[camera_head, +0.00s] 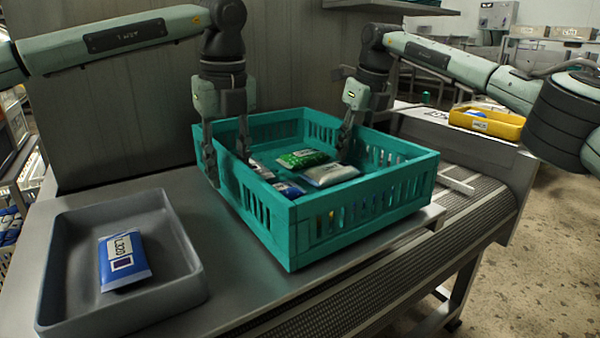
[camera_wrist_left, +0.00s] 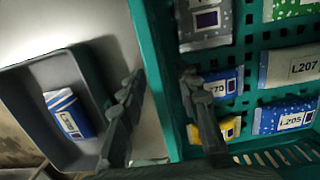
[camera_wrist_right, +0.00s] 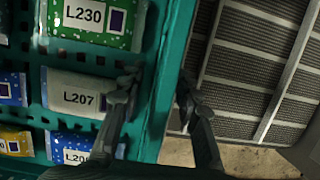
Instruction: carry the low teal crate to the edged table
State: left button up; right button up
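The low teal crate (camera_head: 301,236) stands level on the steel worktop (camera_head: 215,270) and holds several labelled pouches, among them a green one (camera_head: 303,158) and a pale one (camera_head: 330,175). My left gripper (camera_head: 228,165) straddles the crate's left wall, one finger outside and one inside. In the left wrist view its fingers are apart, with the crate wall (camera_wrist_left: 158,60) between them. My right gripper (camera_head: 345,142) is at the opposite wall. In the right wrist view its fingers also stand apart on either side of the wall (camera_wrist_right: 170,70). I cannot identify the edged table.
A grey tray (camera_head: 185,265) with a blue-and-white pouch (camera_head: 123,262) stands left of the crate. A conveyor belt (camera_head: 480,205) runs along the front and right. A yellow crate (camera_head: 490,122) stands behind at the right. A metal panel (camera_head: 110,130) rises behind. Open floor lies right.

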aim_at(226, 151)
pick_arm(q)
grip_shut()
pick_arm(e)
grip_shut()
pick_arm(q)
jog(key=shift+r, duration=0.15)
pick_arm(e)
jog(key=shift+r, duration=0.15)
